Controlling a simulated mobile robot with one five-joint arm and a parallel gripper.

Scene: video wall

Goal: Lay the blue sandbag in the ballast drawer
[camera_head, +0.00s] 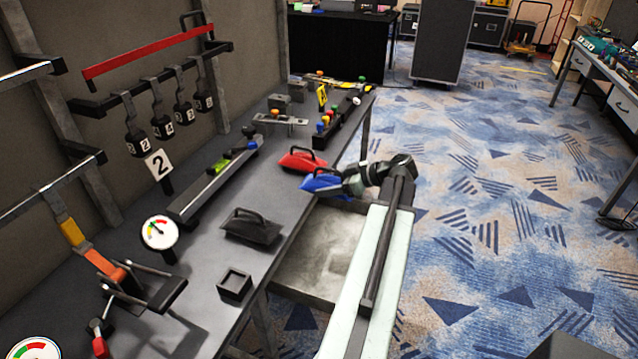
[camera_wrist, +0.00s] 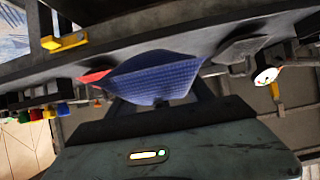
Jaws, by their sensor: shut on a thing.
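The blue sandbag (camera_head: 325,182) is held at the table's right edge, beside the red sandbag. It fills the middle of the wrist view (camera_wrist: 155,80). My gripper (camera_head: 346,183) is shut on it; the fingertips are largely hidden by the bag. The open drawer (camera_head: 325,245) juts out from under the table edge, below and nearer the camera than the bag. Its visible floor looks bare, and my arm covers its right part. I cannot tell whether the bag touches the table.
The red sandbag (camera_head: 303,158) and a black sandbag (camera_head: 250,228) lie on the dark table (camera_head: 205,290). A small square black tray (camera_head: 234,285) stands near the front. A gauge (camera_head: 159,232) and a rail (camera_head: 213,183) stand further left.

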